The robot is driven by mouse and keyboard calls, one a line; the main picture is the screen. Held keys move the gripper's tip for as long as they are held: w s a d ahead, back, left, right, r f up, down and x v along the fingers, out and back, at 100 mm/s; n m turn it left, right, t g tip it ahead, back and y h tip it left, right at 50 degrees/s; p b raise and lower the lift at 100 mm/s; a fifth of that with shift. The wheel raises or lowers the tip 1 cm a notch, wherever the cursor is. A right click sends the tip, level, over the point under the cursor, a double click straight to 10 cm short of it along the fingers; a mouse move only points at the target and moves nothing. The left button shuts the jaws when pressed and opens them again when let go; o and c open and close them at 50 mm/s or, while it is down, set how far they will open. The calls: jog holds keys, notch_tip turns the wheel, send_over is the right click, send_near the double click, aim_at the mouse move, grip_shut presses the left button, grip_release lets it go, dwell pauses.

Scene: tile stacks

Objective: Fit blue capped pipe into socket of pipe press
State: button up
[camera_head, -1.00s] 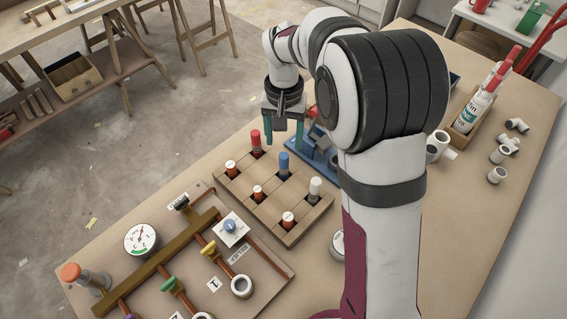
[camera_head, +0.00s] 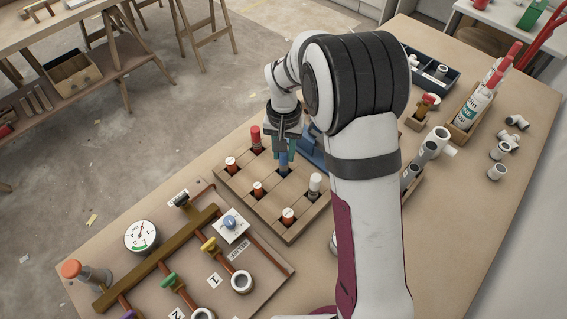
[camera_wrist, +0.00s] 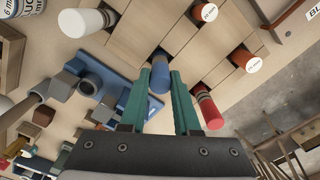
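The blue capped pipe (camera_head: 284,169) stands upright in a hole of the wooden block (camera_head: 296,233). In the wrist view the blue pipe (camera_wrist: 160,70) shows between the two green fingertips. My gripper (camera_head: 285,153) is directly over it, pointing down; in the wrist view my gripper (camera_wrist: 162,72) is open, its fingers on either side of the pipe. I cannot tell whether they touch it. The blue pipe press (camera_head: 313,152) stands just behind the block, partly hidden by my arm. In the wrist view its grey socket (camera_wrist: 89,84) shows on the blue base (camera_wrist: 119,92).
The block also holds a red capped pipe (camera_head: 256,137), a white capped pipe (camera_head: 315,184) and several orange-red ones (camera_head: 288,215). A gauge panel (camera_head: 142,236) with valves lies at the front left. Bottles in a wooden tray (camera_head: 467,126) and loose grey fittings (camera_head: 498,151) are at right.

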grip_shut()
jog(key=shift+r, duration=2.55)
jog(key=w+d+r, duration=0.2)
jog(key=d+r, duration=0.1)
jog(key=d, duration=0.4)
jog(key=w+d+r, duration=0.2)
jog(key=d, duration=0.6)
jog(key=shift+a+f, duration=0.15)
jog(key=shift+f, duration=1.25)
jog(key=shift+a+f, duration=0.1)
jog(key=shift+f, duration=1.25)
